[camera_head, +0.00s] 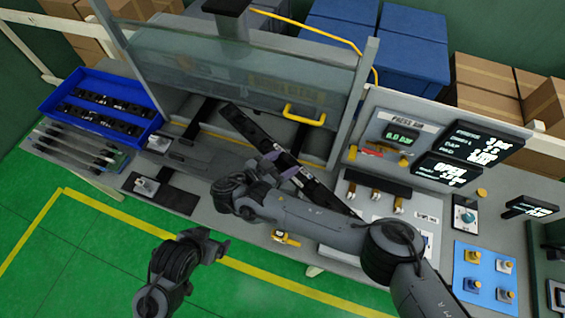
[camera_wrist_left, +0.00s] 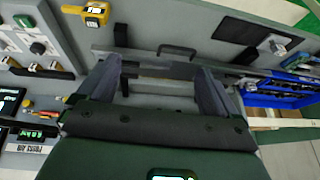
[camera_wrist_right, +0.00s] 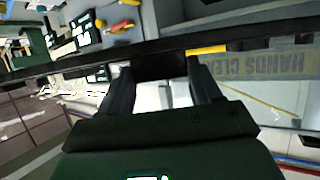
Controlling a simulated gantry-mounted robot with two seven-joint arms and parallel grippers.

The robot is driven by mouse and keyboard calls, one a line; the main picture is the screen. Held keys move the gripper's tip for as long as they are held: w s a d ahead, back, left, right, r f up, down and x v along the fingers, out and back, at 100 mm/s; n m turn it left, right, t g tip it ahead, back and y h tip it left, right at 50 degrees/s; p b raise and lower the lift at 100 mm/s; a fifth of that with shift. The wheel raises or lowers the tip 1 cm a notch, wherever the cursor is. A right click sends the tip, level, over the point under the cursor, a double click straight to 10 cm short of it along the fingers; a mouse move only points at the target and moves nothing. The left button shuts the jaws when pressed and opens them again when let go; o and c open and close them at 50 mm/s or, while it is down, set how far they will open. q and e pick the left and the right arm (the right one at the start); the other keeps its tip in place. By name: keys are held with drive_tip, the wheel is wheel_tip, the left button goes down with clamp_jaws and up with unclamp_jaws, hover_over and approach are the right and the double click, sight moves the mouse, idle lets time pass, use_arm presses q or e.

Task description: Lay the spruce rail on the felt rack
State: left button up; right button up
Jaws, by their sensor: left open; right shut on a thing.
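A long, straight, dark rail (camera_head: 240,121), which I take as the spruce rail, hangs tilted above the bench in front of the glass guard. My right gripper (camera_head: 283,168) is shut on it near its middle. In the right wrist view the rail (camera_wrist_right: 60,68) runs across between both fingertips (camera_wrist_right: 160,68). My left gripper (camera_head: 208,246) is open and empty, low at the front of the bench; its fingers spread in the left wrist view (camera_wrist_left: 160,82). Several grey rods (camera_head: 75,146) lie side by side at the bench's left end; I cannot tell whether their support is the felt rack.
A blue tray (camera_head: 148,103) with black strips stands at the left. The glass guard (camera_head: 235,62) with a yellow handle (camera_head: 304,115) rises behind the rail. Displays (camera_head: 470,143), clamps and a light-blue mat (camera_head: 484,273) with knobs fill the right side. Green floor lies in front.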

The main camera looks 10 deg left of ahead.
use_arm(q)
drive_tip(key=shift+g, duration=0.6)
drive_tip(key=s, duration=0.4)
drive_tip(key=shift+d+r, duration=0.25)
drive_tip(key=shift+r, duration=0.15)
